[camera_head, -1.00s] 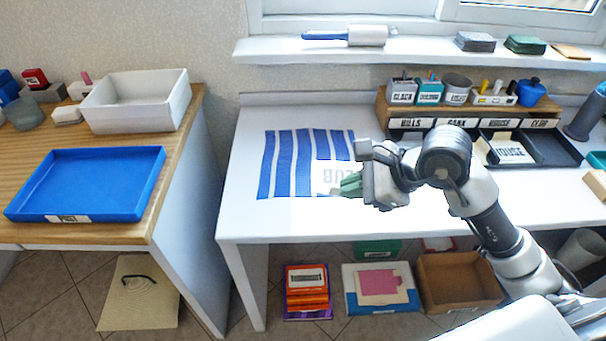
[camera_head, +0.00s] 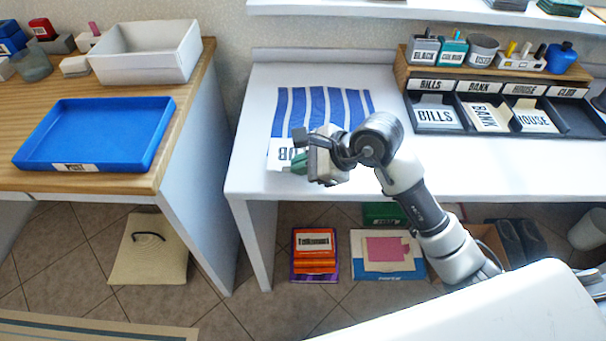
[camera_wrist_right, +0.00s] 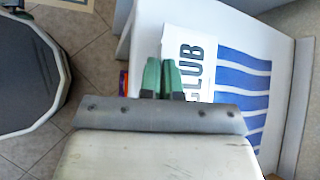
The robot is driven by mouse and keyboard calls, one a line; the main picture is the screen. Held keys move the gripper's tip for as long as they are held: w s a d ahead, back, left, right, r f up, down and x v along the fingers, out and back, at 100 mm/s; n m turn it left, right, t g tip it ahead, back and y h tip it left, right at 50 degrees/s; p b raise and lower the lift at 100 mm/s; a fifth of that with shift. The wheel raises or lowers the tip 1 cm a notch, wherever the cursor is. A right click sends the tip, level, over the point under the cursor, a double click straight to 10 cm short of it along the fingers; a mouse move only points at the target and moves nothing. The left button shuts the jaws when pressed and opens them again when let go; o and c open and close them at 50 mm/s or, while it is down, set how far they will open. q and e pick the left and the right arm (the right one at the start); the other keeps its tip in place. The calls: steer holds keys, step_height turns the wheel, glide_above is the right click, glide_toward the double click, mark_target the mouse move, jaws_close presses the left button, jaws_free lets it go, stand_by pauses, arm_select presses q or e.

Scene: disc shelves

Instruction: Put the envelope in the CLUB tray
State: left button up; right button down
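The white envelope (camera_head: 279,155) with dark CLUB lettering is at the front left of the blue-striped cloth (camera_head: 300,105). It shows more fully in the right wrist view (camera_wrist_right: 187,48). My right gripper (camera_head: 299,164) has green fingertips close together at the envelope's edge, shut on it; they also show in the wrist view (camera_wrist_right: 162,78). I cannot tell how high the envelope is above the table. The CLUB tray (camera_head: 580,122) is the rightmost dark compartment below the CLUB label (camera_head: 567,92); its visible part looks empty. My left gripper is not in view.
Compartments labelled BILLS, BANK and HOUSE hold envelopes (camera_head: 436,117) left of the CLUB one. A wooden rack (camera_head: 402,70) with stamps stands behind. The white table (camera_head: 430,165) is clear in front of the trays. A blue tray (camera_head: 95,165) stands on the left desk.

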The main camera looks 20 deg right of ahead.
step_height(320, 180, down, 4)
steer(key=shift+r, duration=0.2)
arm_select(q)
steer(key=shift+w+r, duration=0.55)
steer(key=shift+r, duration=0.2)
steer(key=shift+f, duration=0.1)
arm_select(e)
steer(key=shift+f, duration=0.1)
steer(key=shift+b, duration=0.3)
steer(key=c, duration=1.6)
jaws_free()
steer(key=shift+o, duration=1)
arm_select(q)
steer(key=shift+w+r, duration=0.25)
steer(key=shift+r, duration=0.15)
arm_select(e)
steer(key=shift+o, duration=0.3)
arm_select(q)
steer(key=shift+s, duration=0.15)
